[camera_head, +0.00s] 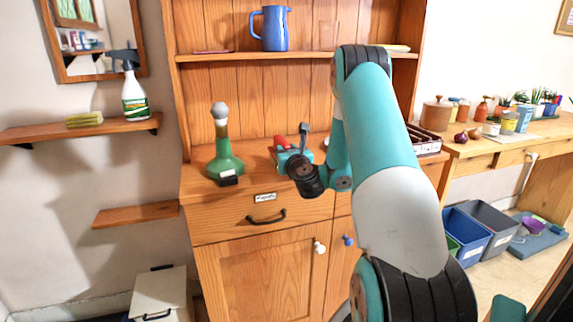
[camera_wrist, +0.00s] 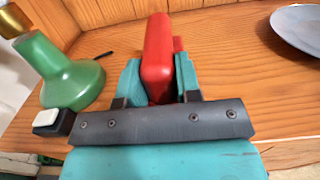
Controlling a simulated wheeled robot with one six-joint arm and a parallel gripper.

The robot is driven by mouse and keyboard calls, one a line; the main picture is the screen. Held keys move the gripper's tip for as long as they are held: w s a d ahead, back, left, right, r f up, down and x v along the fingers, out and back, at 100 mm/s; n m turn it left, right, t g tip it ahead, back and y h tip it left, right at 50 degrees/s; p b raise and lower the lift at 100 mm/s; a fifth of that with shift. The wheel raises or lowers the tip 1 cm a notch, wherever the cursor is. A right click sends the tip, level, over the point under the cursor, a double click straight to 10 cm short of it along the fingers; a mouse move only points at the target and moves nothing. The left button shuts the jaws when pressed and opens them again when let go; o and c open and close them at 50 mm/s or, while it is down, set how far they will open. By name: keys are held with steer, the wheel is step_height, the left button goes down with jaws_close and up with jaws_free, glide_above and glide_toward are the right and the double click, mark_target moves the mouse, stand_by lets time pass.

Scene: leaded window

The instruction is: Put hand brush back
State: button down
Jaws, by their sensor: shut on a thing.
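A smooth red handle, apparently the hand brush (camera_wrist: 158,55), is between the fingers of my gripper (camera_wrist: 158,80) in the wrist view. My gripper is shut on it, just above or at the wooden dresser top; I cannot tell whether the brush touches the wood. Its bristles are hidden. In the head view a bit of the red brush (camera_head: 280,142) shows beside my teal gripper (camera_head: 287,153), over the dresser top.
A green flask-shaped thing (camera_head: 224,160) stands left of my gripper, with a small black-and-white block (camera_head: 228,178) before it. A grey plate (camera_wrist: 302,24) lies to the right. A wall shelf (camera_head: 75,132) holds a sponge and spray bottle; the lower shelf (camera_head: 135,214) is bare.

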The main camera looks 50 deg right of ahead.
steer(key=shift+f, duration=0.65)
steer(key=c, duration=0.8)
jaws_free()
steer(key=shift+r, duration=0.1)
steer(key=shift+r, duration=0.15)
